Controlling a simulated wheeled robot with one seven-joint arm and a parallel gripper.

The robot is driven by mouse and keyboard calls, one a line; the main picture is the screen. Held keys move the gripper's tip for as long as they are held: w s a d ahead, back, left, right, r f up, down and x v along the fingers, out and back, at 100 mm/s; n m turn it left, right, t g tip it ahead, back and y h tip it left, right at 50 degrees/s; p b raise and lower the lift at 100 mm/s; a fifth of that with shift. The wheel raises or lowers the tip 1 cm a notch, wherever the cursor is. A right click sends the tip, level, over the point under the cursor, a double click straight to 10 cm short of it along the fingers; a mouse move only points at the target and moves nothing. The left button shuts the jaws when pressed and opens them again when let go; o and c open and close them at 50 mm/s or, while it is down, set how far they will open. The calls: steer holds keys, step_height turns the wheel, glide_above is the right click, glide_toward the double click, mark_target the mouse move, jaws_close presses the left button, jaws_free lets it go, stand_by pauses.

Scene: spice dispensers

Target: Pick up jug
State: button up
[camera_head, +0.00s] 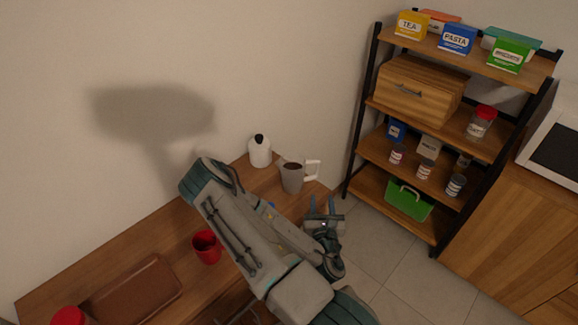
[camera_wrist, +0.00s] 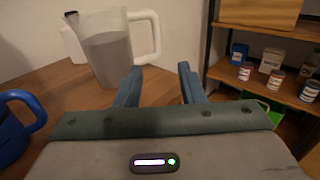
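The jug (camera_head: 292,177) is grey with a white handle and stands upright near the back right corner of the wooden table. In the wrist view the jug (camera_wrist: 107,52) stands ahead and to the left, its white handle pointing right. My gripper (camera_head: 323,203) is in front and to the right of the jug, beside the table's right end. In the wrist view the two blue fingers of my gripper (camera_wrist: 158,78) are apart with nothing between them. The fingers do not appear to touch the jug.
A white container with a black top (camera_head: 260,151) stands behind the jug. A blue mug (camera_wrist: 15,125) is close on the left. A red cup (camera_head: 206,247) and brown tray (camera_head: 135,292) are farther left. A shelf (camera_head: 388,112) with boxes and jars stands right, across open floor.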

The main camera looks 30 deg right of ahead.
mark_target(318, 172)
steer(key=b+x, duration=0.1)
steer(key=b, duration=0.1)
steer(key=b+x, duration=0.2)
steer(key=shift+w+a+f+b, duration=0.1)
steer(key=shift+w+f+b, duration=0.1)
steer(key=shift+w+b, duration=0.15)
steer(key=b+x, duration=0.1)
steer(key=b, duration=0.2)
steer(key=shift+w+d, duration=0.25)
steer(key=shift+w, duration=0.05)
steer(key=shift+w+d+r, duration=0.2)
steer(key=shift+w+d, duration=0.05)
steer(key=shift+w, duration=0.15)
steer(key=shift+w+d+r, duration=0.15)
steer(key=shift+w+d, duration=0.05)
steer(key=shift+w, duration=0.25)
steer(key=shift+p+x, duration=1.45)
steer(key=shift+x, duration=1.65)
jaws_close()
